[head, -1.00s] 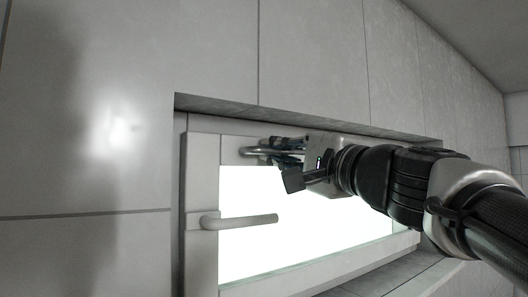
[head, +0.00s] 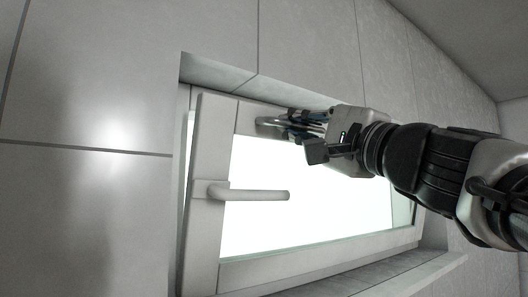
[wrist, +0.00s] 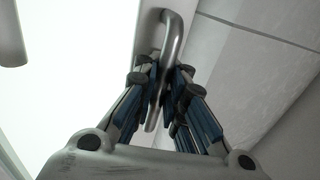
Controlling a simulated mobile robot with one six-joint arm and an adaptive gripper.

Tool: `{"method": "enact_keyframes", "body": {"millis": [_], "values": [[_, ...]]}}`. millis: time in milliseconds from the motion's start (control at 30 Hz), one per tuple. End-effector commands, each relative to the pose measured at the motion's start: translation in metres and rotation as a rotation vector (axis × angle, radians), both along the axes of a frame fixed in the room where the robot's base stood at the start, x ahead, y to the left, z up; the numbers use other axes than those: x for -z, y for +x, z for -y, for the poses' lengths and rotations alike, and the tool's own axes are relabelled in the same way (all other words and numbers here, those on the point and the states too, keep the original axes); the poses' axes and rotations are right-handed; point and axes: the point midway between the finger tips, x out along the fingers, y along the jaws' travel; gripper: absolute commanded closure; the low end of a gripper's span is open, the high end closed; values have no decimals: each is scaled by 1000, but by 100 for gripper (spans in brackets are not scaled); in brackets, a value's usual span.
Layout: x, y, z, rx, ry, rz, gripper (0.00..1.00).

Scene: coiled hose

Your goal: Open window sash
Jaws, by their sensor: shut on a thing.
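The window sash (head: 213,150) has a pale frame around a bright pane (head: 310,205). In the head view it is tilted, its upper left part standing out from the recess. A white lever handle (head: 250,194) sticks out level from its left side. A metal bar handle (wrist: 174,38) is fixed near the top of the sash. My gripper (head: 285,128) reaches in from the right at the top of the sash. In the wrist view its blue-padded fingers (wrist: 162,100) are shut on the metal bar handle. The fingers hide part of the bar.
The tiled wall (head: 90,90) surrounds the recess. The recess's upper edge (head: 215,73) is close above the sash and my gripper. A sill (head: 400,272) runs along the bottom right. The room in front of the wall at left looks clear.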

Motion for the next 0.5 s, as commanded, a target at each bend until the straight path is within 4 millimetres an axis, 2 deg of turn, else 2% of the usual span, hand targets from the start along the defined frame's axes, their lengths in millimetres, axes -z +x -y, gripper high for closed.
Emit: {"method": "enact_keyframes", "body": {"millis": [33,200,367,400,500], "values": [[10,-2,3,3,7,11,100],[15,-13,10,3,33,48,100],[8,-12,10,2,32,47,100],[8,-12,10,2,32,47,90],[8,-12,9,2,33,48,83]]}}
